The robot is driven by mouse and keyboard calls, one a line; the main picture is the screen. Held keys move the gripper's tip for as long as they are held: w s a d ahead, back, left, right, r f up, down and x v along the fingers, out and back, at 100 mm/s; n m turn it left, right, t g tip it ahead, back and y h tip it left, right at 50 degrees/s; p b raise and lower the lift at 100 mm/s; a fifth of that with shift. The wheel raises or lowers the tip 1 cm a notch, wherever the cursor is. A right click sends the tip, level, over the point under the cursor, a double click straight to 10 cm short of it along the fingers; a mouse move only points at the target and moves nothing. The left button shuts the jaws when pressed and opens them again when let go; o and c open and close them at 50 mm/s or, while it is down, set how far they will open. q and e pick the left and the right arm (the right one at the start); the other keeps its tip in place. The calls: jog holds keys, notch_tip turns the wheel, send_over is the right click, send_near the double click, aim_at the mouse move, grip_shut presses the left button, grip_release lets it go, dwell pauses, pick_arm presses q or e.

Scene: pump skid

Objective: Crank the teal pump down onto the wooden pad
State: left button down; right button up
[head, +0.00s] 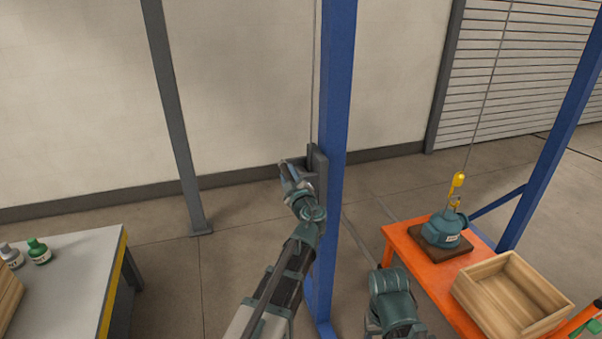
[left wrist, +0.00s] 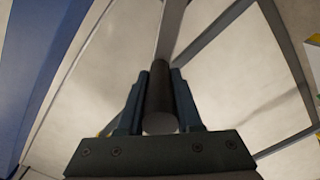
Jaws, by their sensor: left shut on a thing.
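The teal pump (head: 443,229) sits upright at the dark wooden pad (head: 457,252) on the orange table. I see no clear gap under it, but cannot be sure of contact. A yellow hook (head: 457,181) on a cable is above the pump. My left gripper (head: 287,170) is at the winch (head: 318,168) on the blue post. In the left wrist view it is shut on a dark round crank grip (left wrist: 160,98). The rest of the crank is mostly hidden. Part of my right arm shows at the bottom; its fingers are not clear.
An open wooden crate (head: 512,297) stands on the orange table (head: 408,248), right of the pump. The blue post (head: 336,90) rises beside my left gripper. A grey bench (head: 75,275) with bottles is at the left. Bare floor lies between.

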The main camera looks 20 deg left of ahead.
pick_arm(q)
jog(key=s+a+f+n+b, duration=0.3)
jog(key=a+f+n+b, duration=0.3)
jog(key=f+b, duration=0.2)
jog(key=shift+s+f, duration=0.4)
jog(key=shift+f, duration=0.15)
jog(key=c, duration=0.6)
grip_release()
jog(key=shift+s, duration=0.1)
